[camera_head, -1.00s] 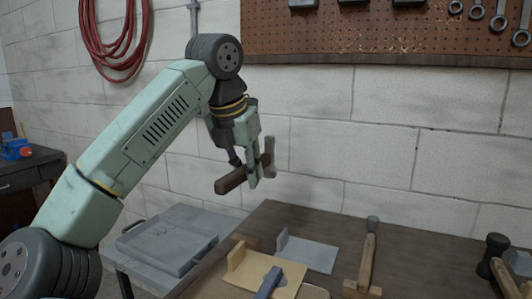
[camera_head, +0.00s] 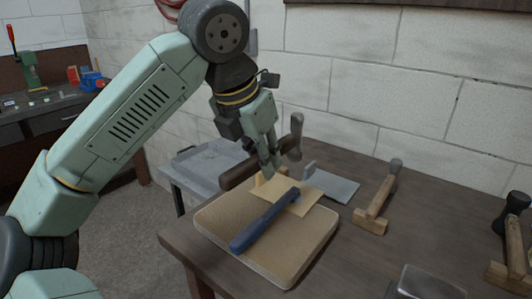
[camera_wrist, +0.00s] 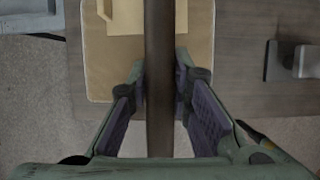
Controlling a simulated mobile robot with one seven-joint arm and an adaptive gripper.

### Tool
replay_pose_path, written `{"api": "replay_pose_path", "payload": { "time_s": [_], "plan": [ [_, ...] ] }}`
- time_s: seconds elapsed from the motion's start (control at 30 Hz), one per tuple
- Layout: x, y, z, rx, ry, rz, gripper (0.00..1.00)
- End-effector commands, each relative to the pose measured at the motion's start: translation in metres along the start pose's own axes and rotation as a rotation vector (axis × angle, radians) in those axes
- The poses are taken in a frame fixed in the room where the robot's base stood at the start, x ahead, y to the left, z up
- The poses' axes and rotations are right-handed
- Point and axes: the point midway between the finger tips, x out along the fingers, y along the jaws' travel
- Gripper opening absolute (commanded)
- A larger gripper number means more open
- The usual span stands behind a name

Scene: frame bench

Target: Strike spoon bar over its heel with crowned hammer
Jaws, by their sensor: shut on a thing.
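My gripper (camera_head: 271,165) is shut on the brown handle of a hammer (camera_head: 240,174). Its grey metal head (camera_head: 296,136) points up and to the right of the fingers. In the wrist view the handle (camera_wrist: 160,70) runs upright between the two fingers (camera_wrist: 162,90), and the head is out of sight. A dark blue bar (camera_head: 262,222), which looks like the spoon bar, lies aslant on a tan sheet (camera_head: 298,205) over a padded board (camera_head: 213,217). The hammer is above the board's far side, apart from the bar. The bar is hidden behind the handle in the wrist view.
A grey plate with an upright lip (camera_head: 335,188) lies behind the board. A hammer-like tool in a wooden stand (camera_head: 376,200) stands to its right, a dark-headed one (camera_head: 514,215) farther right. A metal block (camera_head: 425,284) is at the front. A grey tray (camera_head: 205,165) stands left.

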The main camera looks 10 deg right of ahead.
Motion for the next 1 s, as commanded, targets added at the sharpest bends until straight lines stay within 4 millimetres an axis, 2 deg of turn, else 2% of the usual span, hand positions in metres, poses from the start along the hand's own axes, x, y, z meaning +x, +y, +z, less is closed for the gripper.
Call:
{"api": "replay_pose_path", "payload": {
  "time_s": [0.23,0.63,1.0],
  "plan": [
    [0.001,0.0,-0.001,0.001,-0.001,0.003,0.0],
    [0.035,0.0,-0.015,0.002,-0.002,0.001,0.0],
    [0.036,0.0,-0.015,0.002,-0.003,0.001,0.0]
  ]
}}
